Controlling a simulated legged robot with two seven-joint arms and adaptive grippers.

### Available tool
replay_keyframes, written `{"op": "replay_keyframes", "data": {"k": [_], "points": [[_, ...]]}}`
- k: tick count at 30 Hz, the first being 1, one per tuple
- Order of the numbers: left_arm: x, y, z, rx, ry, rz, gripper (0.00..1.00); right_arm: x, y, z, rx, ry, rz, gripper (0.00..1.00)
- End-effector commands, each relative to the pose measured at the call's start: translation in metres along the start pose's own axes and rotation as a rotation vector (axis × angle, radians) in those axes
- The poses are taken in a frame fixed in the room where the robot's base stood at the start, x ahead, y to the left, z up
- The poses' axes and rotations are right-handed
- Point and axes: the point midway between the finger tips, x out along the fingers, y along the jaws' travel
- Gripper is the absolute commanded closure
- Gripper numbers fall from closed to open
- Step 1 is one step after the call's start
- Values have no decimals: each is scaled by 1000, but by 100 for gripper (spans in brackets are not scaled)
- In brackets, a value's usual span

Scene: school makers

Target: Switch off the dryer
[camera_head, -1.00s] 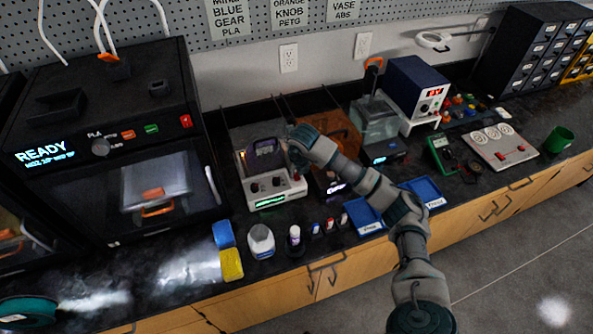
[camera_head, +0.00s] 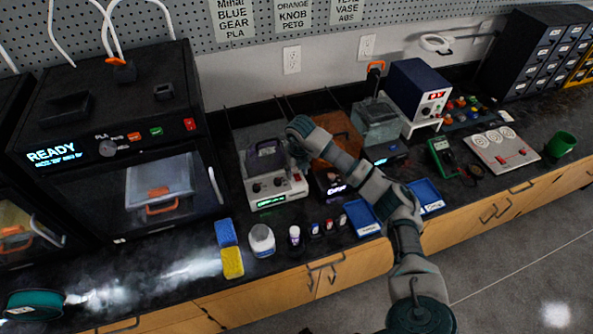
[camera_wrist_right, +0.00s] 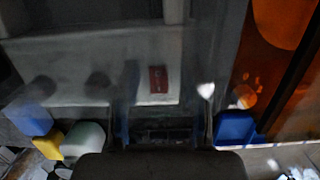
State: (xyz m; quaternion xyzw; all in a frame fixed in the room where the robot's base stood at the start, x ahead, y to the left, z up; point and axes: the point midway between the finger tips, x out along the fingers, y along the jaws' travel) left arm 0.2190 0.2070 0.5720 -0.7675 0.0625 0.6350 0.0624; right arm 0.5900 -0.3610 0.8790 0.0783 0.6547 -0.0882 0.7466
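The dryer (camera_head: 264,193) is a pale box on the bench with a dark spool on top, front knobs and a lit green display. In the right wrist view its pale front panel (camera_wrist_right: 60,99) shows two dark knobs and a red switch (camera_wrist_right: 158,79). My right gripper (camera_wrist_right: 165,115) is close over the panel, below the switch in that view. Its blurred, dim fingers look apart with nothing held. In the head view my wrist hides the fingers at the dryer's right side. I cannot tell whether they touch it. My left gripper is out of view.
A black printer (camera_head: 110,130) stands left of the dryer. An orange board (camera_head: 340,139) lies to its right. A white jar (camera_head: 261,240), small bottles, blue and yellow sponges (camera_head: 232,262) and blue trays (camera_head: 427,193) line the bench front.

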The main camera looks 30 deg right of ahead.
Motion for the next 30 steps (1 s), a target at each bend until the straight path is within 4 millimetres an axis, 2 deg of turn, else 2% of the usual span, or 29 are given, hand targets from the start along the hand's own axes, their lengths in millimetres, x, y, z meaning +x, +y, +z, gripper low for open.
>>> {"op": "replay_keyframes", "data": {"k": [5,8,15,21,25,30], "points": [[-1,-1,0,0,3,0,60,-6,0,0,0,-2,-1,54],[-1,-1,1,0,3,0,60,-20,1,1,-1,-5,0,54],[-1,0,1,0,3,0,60,-74,-1,2,0,-5,1,54],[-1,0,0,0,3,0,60,-106,-2,3,0,-1,2,54],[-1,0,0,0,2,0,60,-116,-2,2,0,2,2,54],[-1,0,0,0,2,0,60,-117,-2,2,0,2,2,54]]}}
